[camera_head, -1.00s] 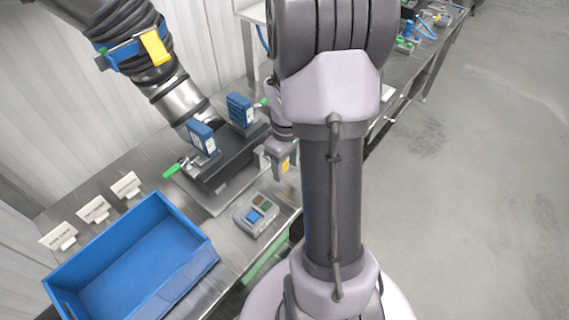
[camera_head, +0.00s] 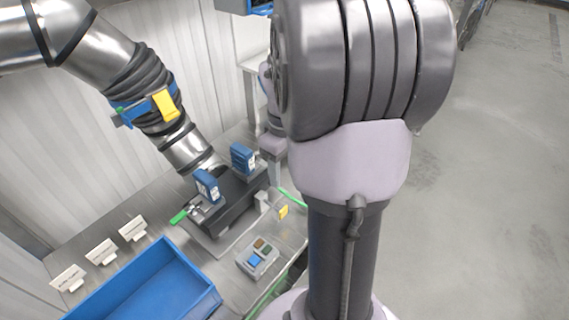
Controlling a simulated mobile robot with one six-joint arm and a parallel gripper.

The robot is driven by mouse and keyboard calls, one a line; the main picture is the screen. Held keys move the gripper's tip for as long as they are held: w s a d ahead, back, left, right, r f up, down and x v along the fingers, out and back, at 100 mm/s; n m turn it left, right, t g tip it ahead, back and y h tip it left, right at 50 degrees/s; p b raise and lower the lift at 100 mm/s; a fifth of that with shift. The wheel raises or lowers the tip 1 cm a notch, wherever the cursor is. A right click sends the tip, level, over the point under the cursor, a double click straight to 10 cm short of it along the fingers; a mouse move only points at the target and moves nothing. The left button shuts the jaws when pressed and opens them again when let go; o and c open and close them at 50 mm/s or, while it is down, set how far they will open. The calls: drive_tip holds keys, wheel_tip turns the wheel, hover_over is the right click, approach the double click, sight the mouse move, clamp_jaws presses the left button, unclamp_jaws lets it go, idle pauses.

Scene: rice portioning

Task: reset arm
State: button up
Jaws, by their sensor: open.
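My gripper (camera_head: 275,172) is partly in view just left of my large upper arm, below a lilac wrist part (camera_head: 273,146). Its fingers point down and look open, with nothing seen between them. My arm hides part of it. It appears above the steel table (camera_head: 230,232), near the right end of a dark machine (camera_head: 238,198). I cannot tell its exact height.
Two blue units (camera_head: 243,158) (camera_head: 207,184) sit on the machine under a metal duct (camera_head: 190,150). A button box (camera_head: 257,258), yellow piece (camera_head: 283,211), blue bin (camera_head: 213,300) and white signs (camera_head: 132,229) are on the table. Grey floor (camera_head: 490,200) at right is clear.

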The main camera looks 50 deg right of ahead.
drive_tip(key=shift+a, duration=0.1)
idle(0.3)
drive_tip(key=a+r+m+t+b, duration=0.1)
drive_tip(key=a+r+t+b, duration=0.1)
drive_tip(key=a, duration=0.6)
drive_tip(key=a+r+m+t+b, duration=0.1)
drive_tip(key=a+r+b, duration=0.15)
drive_tip(key=a, duration=0.55)
drive_tip(key=s+a+f+m+t+y+b, duration=0.1)
drive_tip(key=s+a+m+t+y+b, duration=0.1)
drive_tip(key=s+a, duration=0.6)
drive_tip(key=a+m+b, duration=0.1)
drive_tip(key=a, duration=0.2)
drive_tip(key=shift+a+f+t, duration=0.3)
drive_tip(key=shift+a+t, duration=0.05)
drive_tip(key=shift+t, duration=0.05)
